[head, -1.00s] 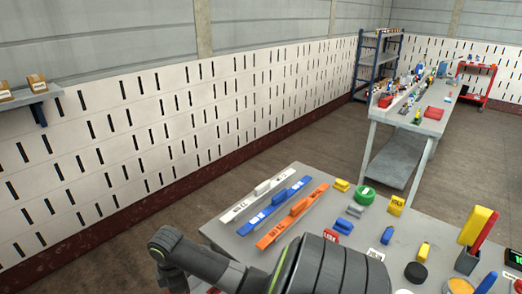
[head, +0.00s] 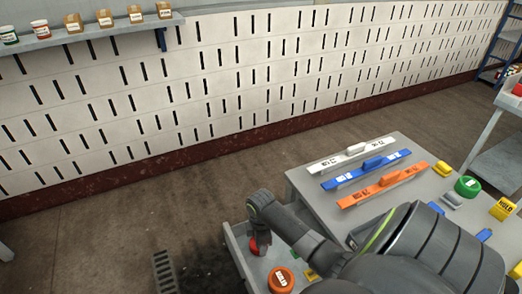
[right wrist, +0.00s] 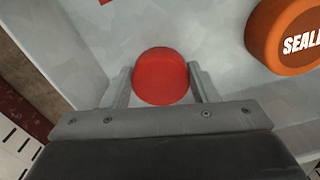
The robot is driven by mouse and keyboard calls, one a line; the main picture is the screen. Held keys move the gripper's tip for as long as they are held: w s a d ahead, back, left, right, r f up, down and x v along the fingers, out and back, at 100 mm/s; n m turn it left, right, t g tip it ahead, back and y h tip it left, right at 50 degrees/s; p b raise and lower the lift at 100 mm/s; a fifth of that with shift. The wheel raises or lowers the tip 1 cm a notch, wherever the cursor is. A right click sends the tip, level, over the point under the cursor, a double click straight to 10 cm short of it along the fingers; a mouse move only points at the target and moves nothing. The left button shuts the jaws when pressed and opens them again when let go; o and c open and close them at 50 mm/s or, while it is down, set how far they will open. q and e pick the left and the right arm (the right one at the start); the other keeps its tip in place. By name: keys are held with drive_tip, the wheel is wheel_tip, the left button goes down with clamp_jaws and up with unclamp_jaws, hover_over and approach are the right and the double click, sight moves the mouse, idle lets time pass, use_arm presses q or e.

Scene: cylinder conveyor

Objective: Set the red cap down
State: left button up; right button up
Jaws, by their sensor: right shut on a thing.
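The red cap (right wrist: 160,78) is a round disc between the two fingers of my right gripper (right wrist: 159,72) in the right wrist view. The fingers are shut on it from both sides. In the head view the red cap (head: 262,247) shows partly behind my right arm, over a grey surface at the table's left end. I cannot tell whether its underside touches that surface. My left gripper is in neither view.
A larger orange round cap with a label (head: 281,279) sits close by; it also shows in the right wrist view (right wrist: 289,35). The grey table (head: 310,197) carries white, blue and orange bars (head: 383,186), a green round piece (head: 467,186) and a yellow block (head: 502,209).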

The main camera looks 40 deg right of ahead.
drive_tip(key=shift+f, duration=0.35)
drive_tip(key=o, duration=1)
wheel_tip(320, 180, up, 12)
drive_tip(key=shift+r, duration=0.2)
